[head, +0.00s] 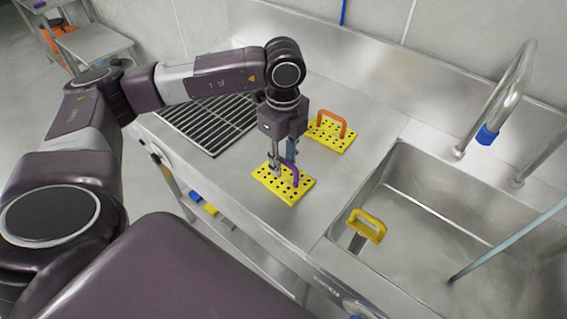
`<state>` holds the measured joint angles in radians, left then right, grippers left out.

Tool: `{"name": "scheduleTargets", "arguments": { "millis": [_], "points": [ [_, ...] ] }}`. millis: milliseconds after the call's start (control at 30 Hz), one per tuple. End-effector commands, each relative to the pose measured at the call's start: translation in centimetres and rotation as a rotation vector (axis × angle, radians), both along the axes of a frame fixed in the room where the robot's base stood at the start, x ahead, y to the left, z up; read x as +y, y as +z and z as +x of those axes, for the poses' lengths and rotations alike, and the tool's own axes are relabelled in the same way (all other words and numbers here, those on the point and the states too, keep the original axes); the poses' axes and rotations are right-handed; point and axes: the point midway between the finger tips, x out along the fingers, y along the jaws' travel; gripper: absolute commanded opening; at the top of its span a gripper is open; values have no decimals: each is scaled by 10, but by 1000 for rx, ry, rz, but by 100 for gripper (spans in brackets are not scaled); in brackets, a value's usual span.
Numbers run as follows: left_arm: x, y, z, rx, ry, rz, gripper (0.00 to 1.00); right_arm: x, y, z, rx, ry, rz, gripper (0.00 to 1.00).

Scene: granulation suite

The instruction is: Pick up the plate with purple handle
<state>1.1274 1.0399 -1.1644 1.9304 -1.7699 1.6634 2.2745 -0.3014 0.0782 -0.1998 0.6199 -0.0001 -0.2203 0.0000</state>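The yellow perforated plate with the purple handle (295,187) lies flat on the steel counter, left of the sink. Its purple handle arches up from the plate and is partly hidden by my gripper. My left gripper (283,170) points down right over this plate, with its fingers beside the handle. I cannot tell whether the fingers touch the handle or are closed on it. A second yellow perforated plate with an orange handle (343,145) lies behind it to the right. My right gripper is not in view.
The sink (430,215) is at the right, with a yellow-handled item (368,226) at its left side and a curved steel faucet (500,95) behind. A dark drain grate (208,122) is set in the counter at left. Bare counter lies between plates and sink.

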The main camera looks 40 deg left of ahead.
Motion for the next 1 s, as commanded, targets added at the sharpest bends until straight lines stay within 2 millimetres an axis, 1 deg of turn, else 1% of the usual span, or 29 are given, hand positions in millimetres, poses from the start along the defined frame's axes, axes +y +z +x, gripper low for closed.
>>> {"name": "scheduleTargets", "arguments": {
  "millis": [67, 300, 1000],
  "points": [
    [0, 0, 0, 0, 0, 0, 27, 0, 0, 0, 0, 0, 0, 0],
    [0, 0, 0, 0, -1, 0, 0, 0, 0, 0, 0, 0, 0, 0],
    [0, 3, 1, -3, -1, 0, 0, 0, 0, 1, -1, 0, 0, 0]
  ]
}}
